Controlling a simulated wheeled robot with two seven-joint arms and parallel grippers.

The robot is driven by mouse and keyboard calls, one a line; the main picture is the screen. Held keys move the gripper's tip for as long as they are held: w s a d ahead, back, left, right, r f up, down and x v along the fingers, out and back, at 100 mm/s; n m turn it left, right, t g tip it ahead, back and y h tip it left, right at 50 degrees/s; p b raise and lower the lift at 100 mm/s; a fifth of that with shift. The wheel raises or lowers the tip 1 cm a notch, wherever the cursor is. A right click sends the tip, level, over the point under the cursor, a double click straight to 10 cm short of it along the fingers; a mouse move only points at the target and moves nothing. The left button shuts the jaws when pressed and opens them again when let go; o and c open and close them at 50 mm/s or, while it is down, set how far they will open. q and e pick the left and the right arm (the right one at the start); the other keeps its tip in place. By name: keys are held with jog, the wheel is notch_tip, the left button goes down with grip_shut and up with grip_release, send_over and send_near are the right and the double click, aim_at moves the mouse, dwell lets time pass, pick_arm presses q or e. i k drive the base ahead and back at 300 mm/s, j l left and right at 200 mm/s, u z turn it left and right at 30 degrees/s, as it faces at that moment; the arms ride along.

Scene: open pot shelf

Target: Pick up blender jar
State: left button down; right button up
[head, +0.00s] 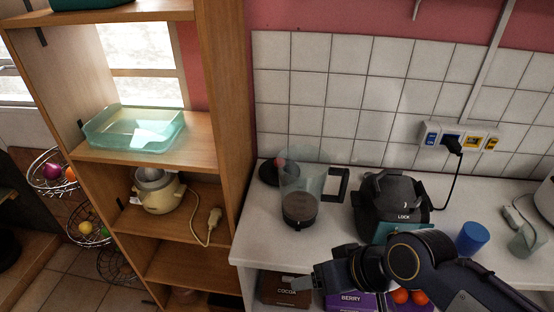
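The blender jar (301,188) is a clear jar with a dark bottom and a black handle on its right side. It stands upright on the white counter, left of a black appliance marked LOCK (393,207). My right gripper (290,283) comes in from the right, points left and is in front of the counter's front edge, apart from the jar and lower in the picture. Its fingers are seen side-on, so I cannot tell whether they are open. My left gripper is not in view.
A dark round object (270,174) lies behind the jar. A blue cup (472,238) and a clear cup (524,239) stand to the right. Below the counter are a COCOA box (283,291) and a BERRY box (350,300). A wooden shelf (222,120) rises on the left.

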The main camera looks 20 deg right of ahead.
aim_at(304, 171)
jog(key=z, duration=2.45)
jog(key=u, duration=1.35)
jog(key=l+u, duration=0.1)
jog(key=l, duration=1.4)
jog(key=k, duration=0.05)
